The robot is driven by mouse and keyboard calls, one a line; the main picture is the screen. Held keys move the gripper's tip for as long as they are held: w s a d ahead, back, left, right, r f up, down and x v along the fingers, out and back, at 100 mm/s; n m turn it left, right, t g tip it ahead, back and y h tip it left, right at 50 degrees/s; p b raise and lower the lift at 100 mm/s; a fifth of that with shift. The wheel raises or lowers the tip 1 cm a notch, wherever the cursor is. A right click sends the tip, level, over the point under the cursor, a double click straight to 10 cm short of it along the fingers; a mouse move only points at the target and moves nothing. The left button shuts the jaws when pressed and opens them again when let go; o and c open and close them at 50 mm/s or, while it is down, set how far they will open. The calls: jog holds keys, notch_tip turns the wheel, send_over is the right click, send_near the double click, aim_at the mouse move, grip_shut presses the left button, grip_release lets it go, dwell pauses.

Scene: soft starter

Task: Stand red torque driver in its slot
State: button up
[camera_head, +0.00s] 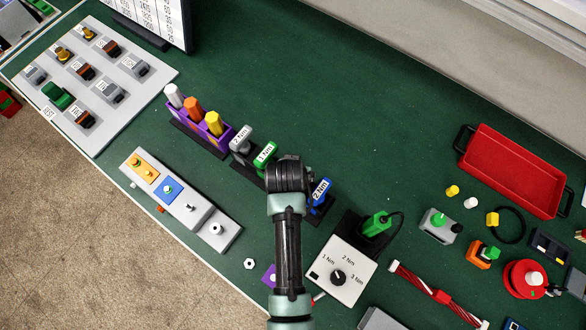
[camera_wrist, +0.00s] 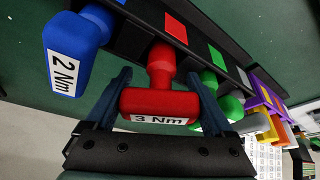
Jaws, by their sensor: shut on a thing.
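The red torque driver (camera_wrist: 160,101), marked 3 Nm, is between the two fingers of my gripper (camera_wrist: 161,80) in the wrist view. My gripper is shut on its wide handle. Its red neck points at the black rack (camera_wrist: 133,32), beside a red patch (camera_wrist: 176,28); its lower end is hidden, so I cannot tell how deep it sits. The blue 2 Nm driver (camera_wrist: 75,48) stands to the left and the green driver (camera_wrist: 222,93) to the right. In the head view my arm hides the red driver, between the green (camera_head: 265,153) and blue (camera_head: 320,190) drivers.
A grey driver (camera_head: 240,140) stands at the rack's left end. A purple holder (camera_head: 200,133) with several coloured pens is farther left. A torque tester (camera_head: 338,272) with a dial is right of my arm. The green mat behind the rack is clear up to the red tray (camera_head: 513,171).

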jog(key=shift+s+f, duration=0.2)
jog(key=shift+f, duration=0.1)
jog(key=o, duration=1.1)
jog(key=shift+c, duration=0.2)
jog(key=shift+s+f, duration=0.1)
jog(key=w+d+b+v, duration=0.1)
jog(key=v, duration=1.2)
jog(key=w+r+t+b, duration=0.1)
jog(key=w+r+t, duration=0.35)
jog(key=r, duration=0.55)
jog(key=w+a+r+t+b, duration=0.1)
jog(key=w+r+t, duration=0.3)
jog(key=r, duration=0.6)
jog(key=w+r+t+b, duration=0.1)
jog(key=w+r+t, duration=0.3)
jog(key=r, duration=0.6)
jog(key=s+r+t, duration=0.5)
jog(key=r, duration=0.8)
jog(key=s+r+n+t+b, duration=0.1)
jog(key=s+r+t, duration=0.4)
jog(key=r, duration=0.9)
jog(key=shift+s+d+y, duration=0.15)
jog(key=shift+d+y, duration=0.15)
